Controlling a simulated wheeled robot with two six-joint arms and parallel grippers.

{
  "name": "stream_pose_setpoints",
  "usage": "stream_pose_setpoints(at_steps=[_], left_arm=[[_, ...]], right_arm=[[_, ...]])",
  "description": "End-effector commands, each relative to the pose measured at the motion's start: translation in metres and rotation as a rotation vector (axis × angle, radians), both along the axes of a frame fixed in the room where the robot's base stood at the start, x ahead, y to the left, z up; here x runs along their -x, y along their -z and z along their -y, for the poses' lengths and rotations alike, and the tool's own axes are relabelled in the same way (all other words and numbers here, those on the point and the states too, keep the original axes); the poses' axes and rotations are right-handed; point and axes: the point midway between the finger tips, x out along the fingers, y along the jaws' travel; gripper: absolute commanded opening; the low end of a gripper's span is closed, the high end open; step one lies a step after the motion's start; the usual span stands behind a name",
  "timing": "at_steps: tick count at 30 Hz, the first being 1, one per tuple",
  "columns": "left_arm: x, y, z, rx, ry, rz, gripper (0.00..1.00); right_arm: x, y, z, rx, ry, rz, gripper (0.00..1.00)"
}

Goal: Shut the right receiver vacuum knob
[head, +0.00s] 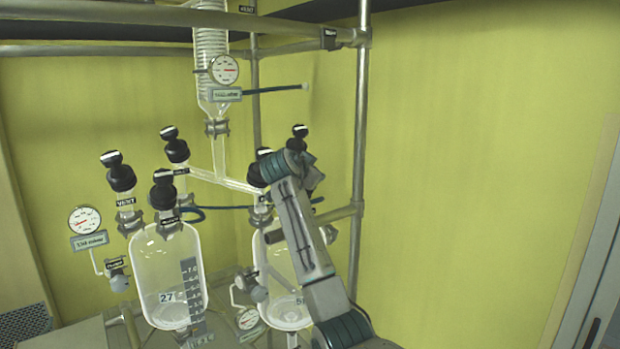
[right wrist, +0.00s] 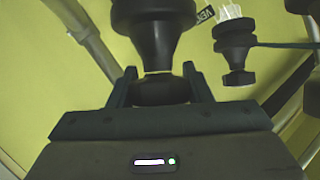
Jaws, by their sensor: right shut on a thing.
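The right receiver (head: 288,312) is a clear glass vessel, partly covered by my right arm in the head view. Black knobs stand on top of it, one at the back (head: 299,131) and another partly hidden beside my wrist. In the right wrist view my right gripper (right wrist: 159,80) has its two fingers on either side of a black knob (right wrist: 160,92) and is shut on it. My left gripper is out of view.
The left receiver (head: 150,265) stands to the left with several black-topped knobs, one at its VENT label (head: 126,202). Another black knob (right wrist: 235,48) is close to the right of my gripper. Metal frame posts (head: 361,120) stand behind my arm. Gauges and a condenser are nearby.

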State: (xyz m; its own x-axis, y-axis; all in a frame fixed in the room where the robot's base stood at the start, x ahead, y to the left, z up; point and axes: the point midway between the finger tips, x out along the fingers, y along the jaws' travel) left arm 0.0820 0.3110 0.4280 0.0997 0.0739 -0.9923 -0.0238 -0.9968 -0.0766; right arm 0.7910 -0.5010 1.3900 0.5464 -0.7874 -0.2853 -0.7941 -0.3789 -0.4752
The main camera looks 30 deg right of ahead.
Motion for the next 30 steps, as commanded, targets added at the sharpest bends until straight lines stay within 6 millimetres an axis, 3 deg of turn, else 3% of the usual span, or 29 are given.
stream_pose_setpoints(at_steps=[15, 30], left_arm=[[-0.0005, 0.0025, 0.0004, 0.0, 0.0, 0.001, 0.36], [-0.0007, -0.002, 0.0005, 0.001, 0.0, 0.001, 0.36]], right_arm=[[0.0045, 0.0037, 0.0002, -0.216, 0.371, -0.023, 0.22], [0.0067, 0.0062, 0.0003, -0.292, 0.502, -0.028, 0.22]])
